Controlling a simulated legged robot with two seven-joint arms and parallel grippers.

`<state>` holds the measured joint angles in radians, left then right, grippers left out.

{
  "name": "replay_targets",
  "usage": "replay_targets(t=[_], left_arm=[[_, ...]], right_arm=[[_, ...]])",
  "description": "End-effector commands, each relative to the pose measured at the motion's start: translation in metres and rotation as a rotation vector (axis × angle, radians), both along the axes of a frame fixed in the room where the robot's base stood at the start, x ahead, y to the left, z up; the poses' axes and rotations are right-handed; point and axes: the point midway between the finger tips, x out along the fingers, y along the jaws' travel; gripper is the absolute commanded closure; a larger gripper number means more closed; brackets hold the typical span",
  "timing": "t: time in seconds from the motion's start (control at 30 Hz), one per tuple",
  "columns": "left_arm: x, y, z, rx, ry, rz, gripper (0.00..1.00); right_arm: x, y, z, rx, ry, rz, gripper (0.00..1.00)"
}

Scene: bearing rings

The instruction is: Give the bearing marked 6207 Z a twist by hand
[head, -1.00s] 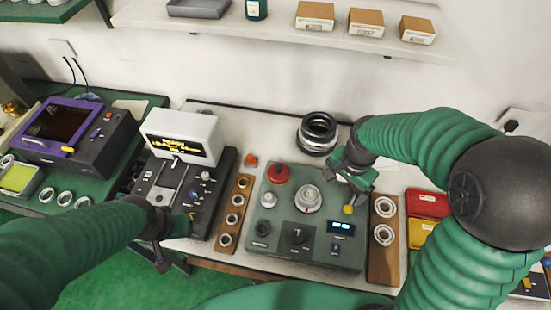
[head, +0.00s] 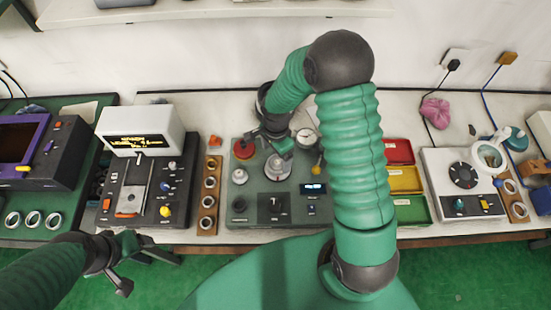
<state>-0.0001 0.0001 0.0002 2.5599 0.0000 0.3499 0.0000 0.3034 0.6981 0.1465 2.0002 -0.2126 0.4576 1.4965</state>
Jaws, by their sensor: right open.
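No 6207 Z marking is readable on any bearing. A silver bearing-like ring piece (head: 277,167) sits on top of the green test box (head: 240,208), in its middle. My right gripper (head: 284,146) is open and empty just behind that piece, above the box's rear edge; its arm covers part of the scene. Several small bearings (head: 208,182) sit in a wooden strip left of the box. My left gripper (head: 122,264) hangs low in front of the bench at the left, holding nothing visible; its jaw opening is unclear.
A red button (head: 243,149) and a round gauge (head: 306,138) flank my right gripper. Red and yellow bins (head: 404,180) and a white dial unit (head: 462,176) stand right. Loose rings (head: 33,218) lie far left.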

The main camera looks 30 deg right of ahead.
Motion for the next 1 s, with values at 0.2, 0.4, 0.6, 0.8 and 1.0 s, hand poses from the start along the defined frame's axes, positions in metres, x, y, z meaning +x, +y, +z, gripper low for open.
replay_targets(t=[0.2,0.4,0.6,0.8,1.0], left_arm=[[0.0,0.0,0.005,0.0,0.0,0.0,0.26],[0.0,0.0,0.005,0.0,0.0,0.0,0.26],[0.0,0.0,0.004,0.0,0.0,0.0,0.26],[0.0,0.0,0.004,0.0,0.0,0.0,0.26],[0.0,0.0,0.005,0.0,0.0,0.0,0.26]], right_arm=[[-0.001,0.0,-0.035,0.0,0.001,-0.001,0.1],[0.0,0.0,-0.043,-0.001,-0.001,0.001,0.1],[0.0,0.0,-0.043,-0.001,-0.001,0.001,0.17],[0.0,0.0,-0.043,-0.001,-0.001,0.001,0.43],[0.0,0.0,-0.043,-0.001,-0.001,0.001,0.69]])
